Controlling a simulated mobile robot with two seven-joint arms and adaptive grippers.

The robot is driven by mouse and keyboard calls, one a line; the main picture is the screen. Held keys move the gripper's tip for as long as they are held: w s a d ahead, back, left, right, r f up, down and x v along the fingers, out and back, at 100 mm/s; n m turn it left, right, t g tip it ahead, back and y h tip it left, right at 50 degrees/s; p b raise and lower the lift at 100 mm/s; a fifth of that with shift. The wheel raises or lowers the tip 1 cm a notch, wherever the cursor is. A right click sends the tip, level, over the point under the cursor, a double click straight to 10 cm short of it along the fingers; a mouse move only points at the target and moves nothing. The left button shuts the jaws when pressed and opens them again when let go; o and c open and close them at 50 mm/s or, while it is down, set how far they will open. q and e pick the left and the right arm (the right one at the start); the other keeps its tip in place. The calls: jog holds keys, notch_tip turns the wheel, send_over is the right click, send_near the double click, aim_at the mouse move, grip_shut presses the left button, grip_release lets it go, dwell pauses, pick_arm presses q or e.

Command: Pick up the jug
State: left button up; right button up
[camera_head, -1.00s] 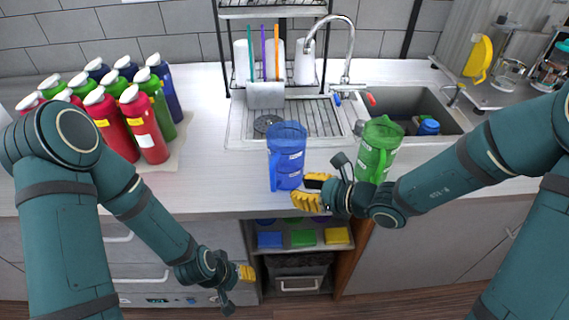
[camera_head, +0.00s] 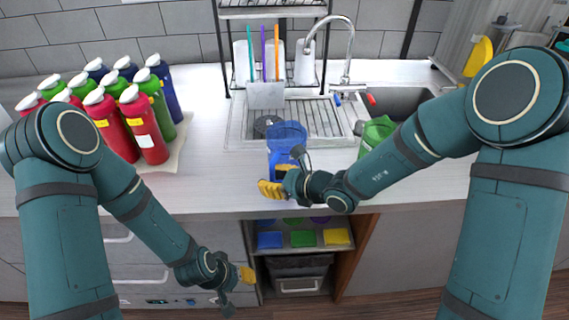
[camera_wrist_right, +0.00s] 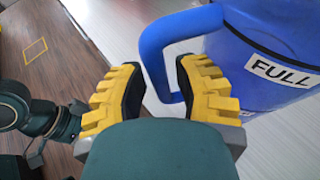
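A blue jug (camera_head: 287,136) stands upright on the counter in front of the sink's drainboard; its lower part is partly hidden by my right gripper. In the right wrist view the blue jug (camera_wrist_right: 265,50) carries a "FULL" label and its handle (camera_wrist_right: 152,55) reaches in between my fingers. My right gripper (camera_head: 276,180) is open at the handle, one finger on each side; contact cannot be told. A green jug (camera_head: 376,131) stands to the right, mostly hidden by my right arm. My left gripper (camera_head: 246,275) hangs low in front of the cabinet; its opening is unclear.
Several red, green and blue bottles (camera_head: 150,130) stand on the left of the counter. A drying rack and a tap (camera_head: 348,50) are behind the blue jug. The counter (camera_head: 220,185) left of the jug is clear. An open shelf (camera_head: 300,250) lies below.

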grip_shut()
